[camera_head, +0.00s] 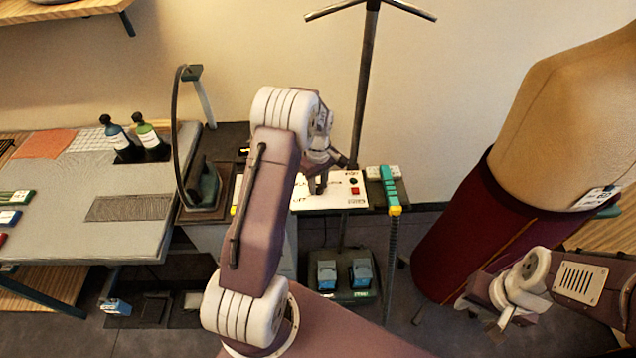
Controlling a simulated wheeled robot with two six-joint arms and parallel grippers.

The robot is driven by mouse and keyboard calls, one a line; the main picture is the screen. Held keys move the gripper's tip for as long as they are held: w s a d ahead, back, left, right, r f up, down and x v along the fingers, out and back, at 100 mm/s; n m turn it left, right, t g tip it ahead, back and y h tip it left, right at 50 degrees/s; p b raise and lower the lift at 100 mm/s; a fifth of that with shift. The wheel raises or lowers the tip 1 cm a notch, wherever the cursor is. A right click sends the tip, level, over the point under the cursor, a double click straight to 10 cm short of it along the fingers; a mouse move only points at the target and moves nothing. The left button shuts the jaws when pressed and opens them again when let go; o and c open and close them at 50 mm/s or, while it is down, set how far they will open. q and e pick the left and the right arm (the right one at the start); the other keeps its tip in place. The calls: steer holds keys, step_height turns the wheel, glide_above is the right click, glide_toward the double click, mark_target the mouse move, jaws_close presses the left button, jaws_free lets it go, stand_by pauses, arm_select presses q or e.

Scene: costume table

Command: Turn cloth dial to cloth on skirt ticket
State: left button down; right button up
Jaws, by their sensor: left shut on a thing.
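A white control panel (345,187) stands on the bench in the middle, with a red button and printed labels on its right part. My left gripper (318,187) points down over the panel's left-middle part, shut on a dial there. The dial is hidden behind the gripper and my arm, so its setting cannot be read. A white skirt ticket (597,198) hangs at the waist of the dark red skirt (465,235) on the dress form; its print is too small to read surely. My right gripper (503,321) is low at the right, in front of the skirt; its fingers are unclear.
A teal and yellow handled tool (391,190) stands at the panel's right end. Blue pedals (343,274) sit on the floor below. A grey ironing table (130,205) with two bottles (150,140) and cloth pieces is at left. A dark pole rises behind the panel.

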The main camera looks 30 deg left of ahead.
arm_select(q)
steer(key=m, duration=0.3)
steer(key=shift+w+r+m, duration=0.15)
steer(key=shift+r+m, duration=0.05)
steer(key=shift+m, duration=0.2)
steer(key=m+p, duration=0.1)
steer(key=m, duration=0.2)
steer(key=shift+m, duration=0.3)
steer(key=m, duration=1.3)
steer(key=shift+m+p, duration=0.3)
steer(key=shift+p, duration=0.1)
steer(key=m, duration=0.3)
steer(key=shift+m, duration=1.9)
steer(key=c, duration=1.1)
jaws_free()
